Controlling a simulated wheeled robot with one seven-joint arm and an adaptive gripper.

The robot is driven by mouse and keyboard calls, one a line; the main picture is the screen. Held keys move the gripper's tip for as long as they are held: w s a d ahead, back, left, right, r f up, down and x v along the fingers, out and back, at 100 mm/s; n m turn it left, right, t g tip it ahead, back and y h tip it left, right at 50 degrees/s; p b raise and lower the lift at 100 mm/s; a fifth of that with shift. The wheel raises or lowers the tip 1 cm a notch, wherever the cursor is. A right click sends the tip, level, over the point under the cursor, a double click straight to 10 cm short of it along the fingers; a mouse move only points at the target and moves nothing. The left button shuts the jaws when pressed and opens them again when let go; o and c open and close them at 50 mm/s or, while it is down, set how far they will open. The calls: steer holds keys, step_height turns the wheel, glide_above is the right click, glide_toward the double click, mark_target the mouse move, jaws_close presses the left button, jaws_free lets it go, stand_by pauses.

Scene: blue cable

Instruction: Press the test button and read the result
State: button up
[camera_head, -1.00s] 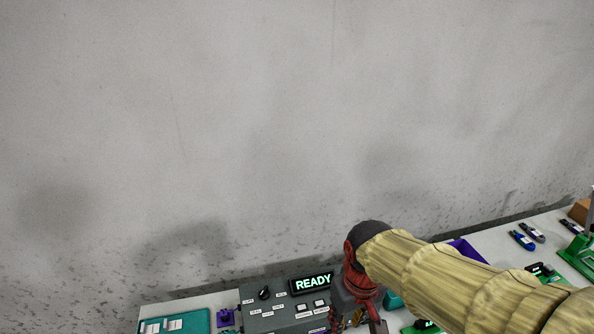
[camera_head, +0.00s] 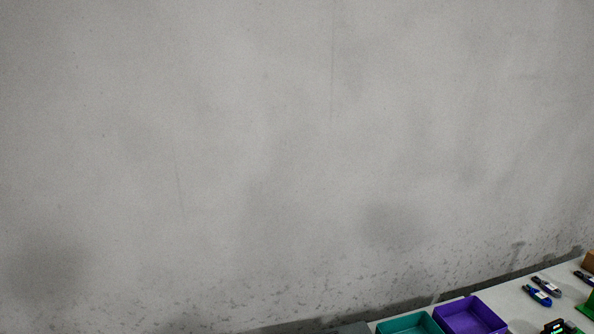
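A small corner of the grey tester housing (camera_head: 352,328) shows at the bottom edge of the head view, left of the teal tray. Its display, knob and buttons are out of the frame, so no result can be read. My gripper and arm are not in view. Two cables (camera_head: 537,295) (camera_head: 546,286), one blue and one dark, lie coiled on the right part of the table.
A teal tray (camera_head: 378,328) and a purple tray (camera_head: 438,315) stand side by side at the bottom, both looking empty. A green-black item (camera_head: 557,327), a green fixture (camera_head: 589,304) and a brown box (camera_head: 588,262) are at the right. A bare grey wall fills the rest.

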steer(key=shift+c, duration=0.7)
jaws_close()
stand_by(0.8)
